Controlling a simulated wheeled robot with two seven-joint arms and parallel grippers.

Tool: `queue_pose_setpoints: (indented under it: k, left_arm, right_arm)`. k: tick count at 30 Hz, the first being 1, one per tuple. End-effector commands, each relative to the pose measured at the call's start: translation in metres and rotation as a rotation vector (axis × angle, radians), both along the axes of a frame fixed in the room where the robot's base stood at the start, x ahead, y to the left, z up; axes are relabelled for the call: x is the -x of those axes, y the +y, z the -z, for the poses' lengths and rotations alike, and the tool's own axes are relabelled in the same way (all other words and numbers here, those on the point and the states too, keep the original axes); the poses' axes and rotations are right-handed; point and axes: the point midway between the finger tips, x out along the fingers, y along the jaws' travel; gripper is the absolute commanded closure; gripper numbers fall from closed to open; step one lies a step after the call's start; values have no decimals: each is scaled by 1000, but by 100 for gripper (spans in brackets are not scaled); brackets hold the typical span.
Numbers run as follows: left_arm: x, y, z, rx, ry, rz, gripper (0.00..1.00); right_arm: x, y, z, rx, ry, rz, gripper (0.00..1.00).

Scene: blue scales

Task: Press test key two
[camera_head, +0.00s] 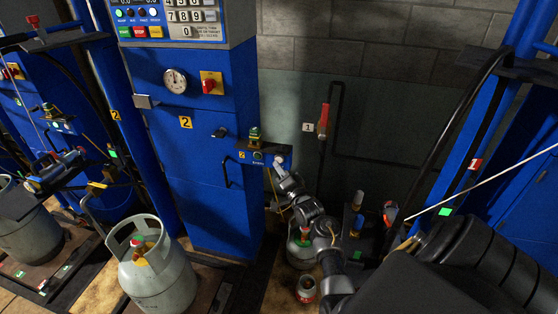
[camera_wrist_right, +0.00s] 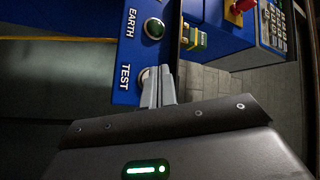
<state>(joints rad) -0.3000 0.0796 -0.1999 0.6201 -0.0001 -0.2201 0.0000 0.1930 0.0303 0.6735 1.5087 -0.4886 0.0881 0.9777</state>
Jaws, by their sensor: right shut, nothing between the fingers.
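The blue control box of scale two (camera_head: 245,154) juts from the blue cabinet, with a yellow "2" label on it. In the right wrist view its panel (camera_wrist_right: 126,50) carries the words EARTH and TEST. The test key (camera_wrist_right: 144,75) is a round button beside the word TEST, partly hidden behind my fingers. My right gripper (camera_head: 279,165) is shut and empty, its fingertips at that key. It also shows in the right wrist view (camera_wrist_right: 158,72). Whether the tips touch the key or press it in, I cannot tell. My left gripper is not in view.
A green button (camera_wrist_right: 154,28) sits beside the word EARTH, close to the test key. A grey gas cylinder (camera_head: 165,281) stands at the front left. A red-handled valve (camera_head: 323,118) is on the wall. Another cylinder (camera_head: 301,250) stands below my right arm.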

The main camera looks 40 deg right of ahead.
Motion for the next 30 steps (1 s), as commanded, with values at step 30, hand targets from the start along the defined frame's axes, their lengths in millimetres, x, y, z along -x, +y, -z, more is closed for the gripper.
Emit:
queue_pose_setpoints:
  k: [30]
  left_arm:
    - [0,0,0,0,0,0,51]
  right_arm:
    - [-4,-7,0,0,0,0,100]
